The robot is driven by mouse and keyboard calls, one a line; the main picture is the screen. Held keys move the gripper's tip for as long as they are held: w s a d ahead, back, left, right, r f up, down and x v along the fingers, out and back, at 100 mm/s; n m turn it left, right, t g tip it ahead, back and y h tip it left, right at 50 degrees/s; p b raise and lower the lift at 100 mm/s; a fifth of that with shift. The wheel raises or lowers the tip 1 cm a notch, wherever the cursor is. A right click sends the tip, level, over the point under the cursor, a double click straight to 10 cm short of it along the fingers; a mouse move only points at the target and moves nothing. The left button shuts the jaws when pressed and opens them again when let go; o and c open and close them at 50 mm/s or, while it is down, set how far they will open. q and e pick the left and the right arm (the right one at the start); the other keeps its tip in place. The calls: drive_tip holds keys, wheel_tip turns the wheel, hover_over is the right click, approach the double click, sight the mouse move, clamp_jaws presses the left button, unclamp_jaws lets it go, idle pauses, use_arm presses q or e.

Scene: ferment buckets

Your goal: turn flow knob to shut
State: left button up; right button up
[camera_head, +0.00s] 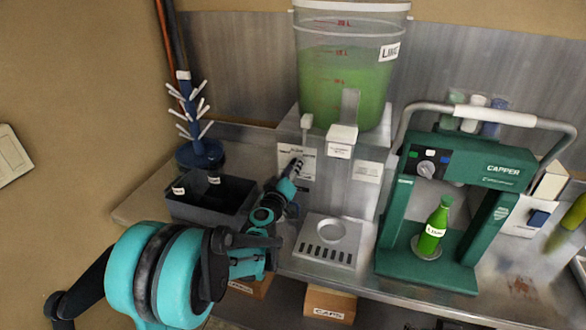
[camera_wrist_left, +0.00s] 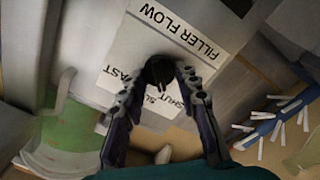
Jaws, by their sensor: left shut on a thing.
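The black flow knob (camera_wrist_left: 159,71) sits on a white panel marked FILLER FLOW (camera_wrist_left: 172,32), with SHUT, SLOW and FAST lettering partly covered around it. My left gripper (camera_wrist_left: 160,80) is shut on the knob, one finger on each side. In the head view my left gripper (camera_head: 295,168) reaches the filler's front at its left label (camera_head: 290,151), and the knob is hidden behind the fingers. Which word the knob points at cannot be told. My right gripper is in neither view.
The clear tank of green liquid (camera_head: 345,85) stands above the filler, with an empty drip tray (camera_head: 328,254) below. The green capper (camera_head: 430,264) with a green bottle (camera_head: 432,228) is at right. A black bin (camera_head: 205,200) and blue bottle tree (camera_head: 190,118) stand left of my arm.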

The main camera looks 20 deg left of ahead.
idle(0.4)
use_arm(q)
drive_tip(key=o, duration=1.1)
drive_tip(key=shift+o, duration=0.2)
drive_tip(key=s, duration=1.2)
drive_tip(key=shift+a, duration=0.25)
drive_tip(key=shift+d, duration=0.1)
